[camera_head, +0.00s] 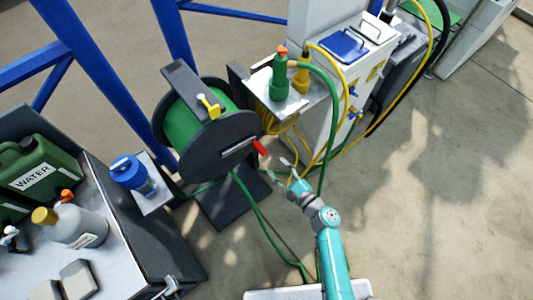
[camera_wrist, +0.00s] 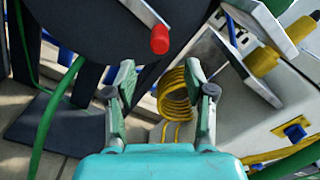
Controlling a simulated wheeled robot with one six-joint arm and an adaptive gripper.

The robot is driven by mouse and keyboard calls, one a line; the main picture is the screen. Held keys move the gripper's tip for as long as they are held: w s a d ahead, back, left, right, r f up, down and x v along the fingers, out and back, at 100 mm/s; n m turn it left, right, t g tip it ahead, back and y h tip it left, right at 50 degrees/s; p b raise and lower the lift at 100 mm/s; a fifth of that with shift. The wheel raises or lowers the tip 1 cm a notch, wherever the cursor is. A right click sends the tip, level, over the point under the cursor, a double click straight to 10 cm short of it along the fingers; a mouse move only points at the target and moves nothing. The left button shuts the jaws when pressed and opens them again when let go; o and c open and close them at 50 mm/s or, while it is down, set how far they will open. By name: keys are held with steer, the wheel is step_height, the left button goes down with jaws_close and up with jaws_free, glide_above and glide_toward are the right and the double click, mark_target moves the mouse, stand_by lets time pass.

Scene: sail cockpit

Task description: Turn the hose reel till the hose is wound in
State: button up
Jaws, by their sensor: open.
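The hose reel (camera_head: 205,135) is a dark drum with green hose wound on it, standing left of centre in the head view. Its crank handle is a red grip (camera_head: 261,147) on a light bar on the reel's face; the grip also shows in the wrist view (camera_wrist: 160,40). Green hose (camera_head: 262,222) runs from the reel down to the floor. My gripper (camera_head: 285,172) is open and empty, just right of and below the red grip. In the wrist view, my fingertips (camera_wrist: 160,72) stand apart below the grip, not around it.
A white cabinet (camera_head: 327,110) with a shelf, a green bottle (camera_head: 279,78) and a coiled yellow hose (camera_wrist: 174,95) stands right of the reel. Floor at right is clear.

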mark_target(266, 154)
steer(key=w+a+m, duration=0.2)
steer(key=w, duration=0.1)
steer(key=w+a+m, duration=0.2)
steer(key=m, duration=0.1)
steer(key=w+a+m, duration=0.2)
steer(key=w, duration=0.1)
steer(key=shift+w+r, duration=0.1)
steer(key=shift+w, duration=0.2)
stand_by(0.3)
steer(key=shift+c, duration=0.3)
steer(key=shift+d, duration=0.1)
jaws_close()
